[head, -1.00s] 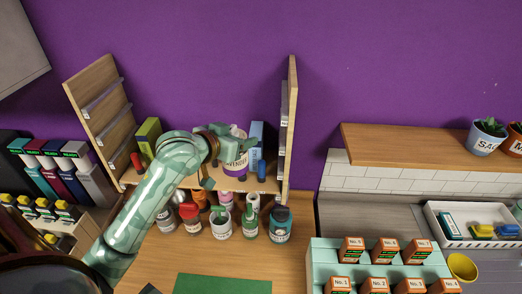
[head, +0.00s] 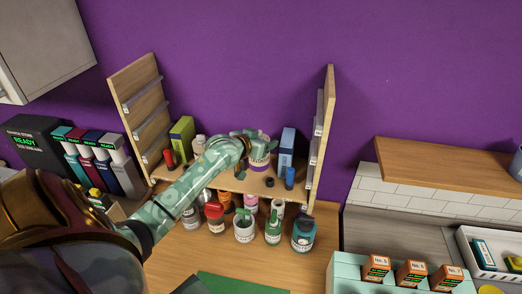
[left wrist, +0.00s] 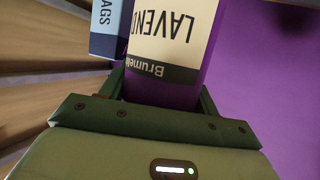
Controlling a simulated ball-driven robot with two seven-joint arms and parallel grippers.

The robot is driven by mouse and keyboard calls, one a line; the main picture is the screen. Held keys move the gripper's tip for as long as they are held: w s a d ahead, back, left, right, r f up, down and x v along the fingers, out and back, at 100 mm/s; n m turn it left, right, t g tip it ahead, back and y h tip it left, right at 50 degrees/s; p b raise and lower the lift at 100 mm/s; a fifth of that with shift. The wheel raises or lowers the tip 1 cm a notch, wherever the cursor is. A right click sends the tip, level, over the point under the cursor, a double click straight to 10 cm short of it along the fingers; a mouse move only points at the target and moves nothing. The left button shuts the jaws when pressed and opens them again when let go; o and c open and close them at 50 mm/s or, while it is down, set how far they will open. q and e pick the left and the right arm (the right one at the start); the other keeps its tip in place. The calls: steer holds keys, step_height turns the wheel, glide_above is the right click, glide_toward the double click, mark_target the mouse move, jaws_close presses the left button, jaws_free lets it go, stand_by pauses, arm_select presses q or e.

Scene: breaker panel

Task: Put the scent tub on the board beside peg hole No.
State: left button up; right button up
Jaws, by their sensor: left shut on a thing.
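The scent tub (head: 260,152) is purple with a cream label that begins "LAVEN". My left gripper (head: 250,146) is shut on it, over the upper shelf of the wooden rack (head: 225,182). In the left wrist view the tub (left wrist: 172,55) stands between the jaws, its label upside down in the picture. I cannot tell whether its base touches the shelf. Small white tags line the rack's right side panel (head: 323,135), but their text is unreadable. I cannot make out a peg hole. My right gripper is not in view.
A green box (head: 182,138) and red cylinder (head: 169,160) stand left. A dark round piece (head: 270,182) lies at the shelf front. Several jars fill the space below. Numbered boxes (head: 411,273) sit lower right.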

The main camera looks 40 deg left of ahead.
arm_select(q)
steer(key=shift+w+a+f, duration=0.3)
steer(key=shift+a+f, duration=0.05)
steer(key=shift+f, duration=0.2)
steer(key=shift+w+a+f, duration=0.3)
steer(key=shift+f, duration=0.2)
steer(key=f, duration=0.3)
steer(key=shift+w+a+f+b, duration=0.15)
steer(key=shift+a+b, duration=0.05)
steer(key=shift+b, duration=0.15)
steer(key=shift+f, duration=0.1)
steer(key=shift+f, duration=0.2)
steer(key=o, duration=0.8)
steer(key=shift+o, duration=0.2)
steer(key=shift+d+r, duration=0.1)
